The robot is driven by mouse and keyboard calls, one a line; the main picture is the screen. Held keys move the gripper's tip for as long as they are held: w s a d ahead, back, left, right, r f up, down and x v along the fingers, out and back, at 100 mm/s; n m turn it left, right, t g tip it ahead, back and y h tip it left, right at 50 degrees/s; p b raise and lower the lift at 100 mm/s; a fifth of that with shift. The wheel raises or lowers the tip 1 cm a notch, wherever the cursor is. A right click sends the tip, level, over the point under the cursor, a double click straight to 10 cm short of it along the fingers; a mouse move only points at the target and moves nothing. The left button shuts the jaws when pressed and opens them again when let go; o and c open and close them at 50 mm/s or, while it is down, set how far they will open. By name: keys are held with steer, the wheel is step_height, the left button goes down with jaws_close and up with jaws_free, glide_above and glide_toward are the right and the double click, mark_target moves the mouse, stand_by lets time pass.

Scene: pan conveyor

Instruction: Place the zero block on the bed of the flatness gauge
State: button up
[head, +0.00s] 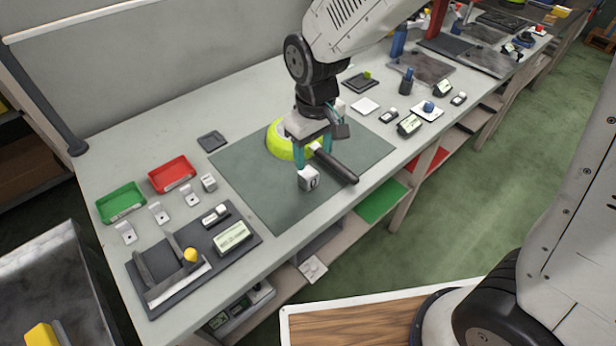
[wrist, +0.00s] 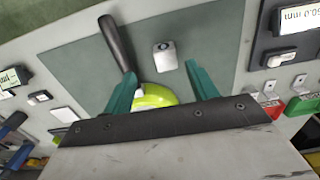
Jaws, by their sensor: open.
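The zero block (head: 308,180) is a small white-grey block with a dark 0 on its side. It appears to sit on the green mat, and also shows in the wrist view (wrist: 164,56). My gripper (head: 313,155) is open, its two teal fingers (wrist: 160,72) apart and empty. The block lies beyond the fingertips in the wrist view, not between them. What seems to be the flatness gauge (head: 140,302) is the dark fixture at the lower left of the bench, with a yellow knob (head: 190,255) and a display (head: 232,237). Its bed is partly hidden by its upright parts.
A yellow-green pan (head: 279,142) with a black handle (head: 336,166) lies on the mat (head: 245,185), close to the block and gripper. Several instruments line the right.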

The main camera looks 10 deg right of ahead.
mark_target(308, 172)
steer(key=f, duration=0.2)
steer(key=a+f, duration=0.1)
steer(key=f, duration=0.5)
steer(key=shift+w+a+f, duration=0.15)
steer(key=shift+w, duration=0.05)
jaws_close()
